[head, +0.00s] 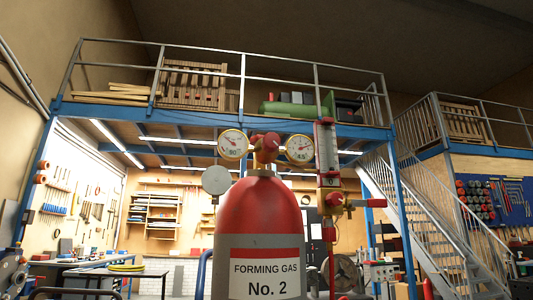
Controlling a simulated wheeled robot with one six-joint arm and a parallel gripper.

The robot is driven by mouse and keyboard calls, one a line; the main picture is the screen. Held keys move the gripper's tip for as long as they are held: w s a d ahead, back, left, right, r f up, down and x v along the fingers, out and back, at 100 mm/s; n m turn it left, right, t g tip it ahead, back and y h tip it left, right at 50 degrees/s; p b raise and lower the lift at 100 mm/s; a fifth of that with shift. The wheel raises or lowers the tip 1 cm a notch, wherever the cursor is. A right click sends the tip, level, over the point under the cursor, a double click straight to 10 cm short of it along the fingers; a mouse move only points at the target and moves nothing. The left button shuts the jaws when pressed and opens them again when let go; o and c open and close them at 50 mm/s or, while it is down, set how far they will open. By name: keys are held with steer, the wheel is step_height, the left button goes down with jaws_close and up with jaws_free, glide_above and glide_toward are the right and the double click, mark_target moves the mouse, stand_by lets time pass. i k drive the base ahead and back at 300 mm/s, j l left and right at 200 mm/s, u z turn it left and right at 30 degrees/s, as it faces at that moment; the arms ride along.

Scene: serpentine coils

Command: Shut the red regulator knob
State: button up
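A red gas cylinder (258,212) stands upright in the middle, with a white label reading "FORMING GAS No. 2". On its top, a red knob (268,145) sits between two round brass-rimmed gauges, the left gauge (233,145) and the right gauge (300,148). To the right, a vertical flow tube (327,150) stands above a brass and red valve fitting (336,202). A red handle (374,203) sticks out to the right of that fitting. I cannot tell from the picture whether the knob is open or shut. My gripper is not in view.
A grey disc (215,181) hangs left of the cylinder's shoulder. Behind stand a workbench (110,272), a blue-framed mezzanine (200,115) with railings, and a metal staircase (425,225) at right. No obstacle shows in front of the cylinder.

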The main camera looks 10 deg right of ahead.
mark_target(271, 142)
steer(key=j+z, duration=0.25)
steer(key=j, duration=0.25)
steer(key=j+z, duration=0.25)
steer(key=j, duration=0.25)
steer(key=k+j+z, duration=0.1)
steer(key=k+j, duration=0.3)
steer(key=j, duration=0.1)
